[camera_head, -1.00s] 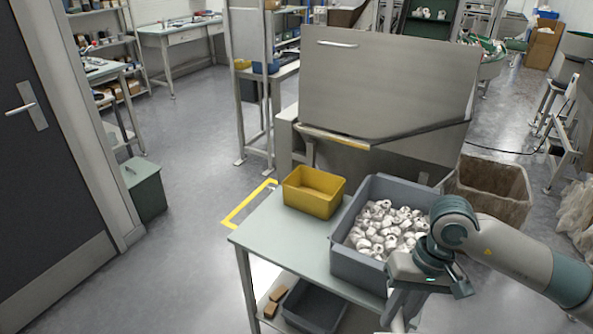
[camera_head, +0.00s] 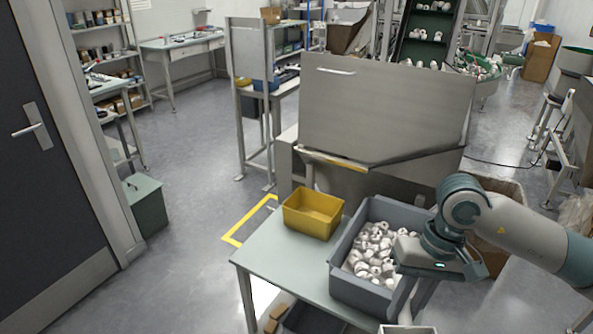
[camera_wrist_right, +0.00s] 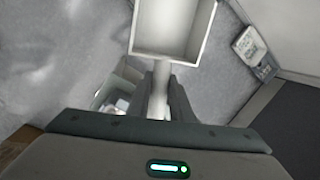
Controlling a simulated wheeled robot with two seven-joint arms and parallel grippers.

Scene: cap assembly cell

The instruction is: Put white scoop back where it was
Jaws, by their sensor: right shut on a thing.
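The white scoop shows in the right wrist view, with its open rectangular pan (camera_wrist_right: 172,45) at the top and its pale handle (camera_wrist_right: 161,88) running down between the fingers. My right gripper (camera_wrist_right: 160,92) is shut on that handle. In the head view my right gripper (camera_head: 408,298) points down in front of the grey bin, and the rim of the scoop (camera_head: 408,329) shows at the bottom edge, cut off by the frame. The scoop looks empty. My left gripper is not in view.
A grey bin (camera_head: 345,282) of white caps stands on the pale green table (camera_head: 262,256), with a yellow bin (camera_head: 313,214) beside it. A large grey hopper (camera_head: 385,115) stands behind. Clear table top lies left of the grey bin. A dark door (camera_head: 45,190) is at far left.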

